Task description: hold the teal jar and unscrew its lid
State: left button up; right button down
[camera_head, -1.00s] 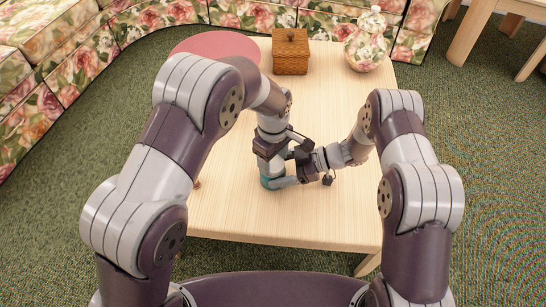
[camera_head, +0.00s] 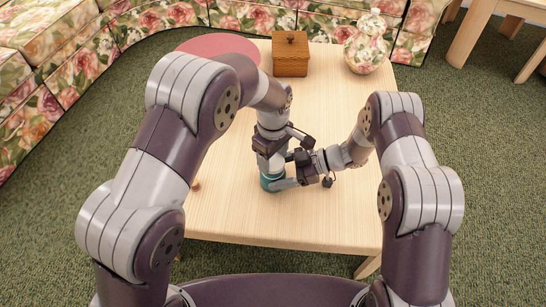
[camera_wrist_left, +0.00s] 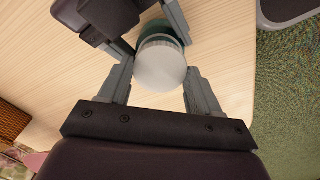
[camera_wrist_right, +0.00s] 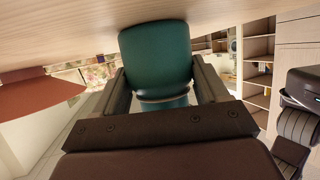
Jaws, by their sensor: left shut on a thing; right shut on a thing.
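The teal jar (camera_head: 268,184) stands upright on the light wooden table (camera_head: 225,215), near its front. My right gripper (camera_head: 280,181) reaches it from the right and is shut on the jar's body; the right wrist view shows the teal body (camera_wrist_right: 155,52) between its fingers. My left gripper (camera_head: 270,163) points down from above and is shut on the lid. In the left wrist view the lid (camera_wrist_left: 160,66) is a pale round disc between the fingers, with part of the teal jar (camera_wrist_left: 155,27) behind it. I cannot tell whether lid and jar still touch.
A wooden box (camera_head: 290,55) with a knob and a floral lidded vase (camera_head: 366,50) stand at the table's back. A reddish round thing (camera_head: 215,45) lies at the back left, partly behind my left arm. A floral sofa (camera_head: 60,60) curves behind. The table's right side is clear.

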aim_at(273, 161)
pick_arm(q)
jog(key=shift+r, duration=0.25)
notch_tip(273, 161, up, 4)
jog(key=shift+f, duration=0.1)
pick_arm(e)
grip_release()
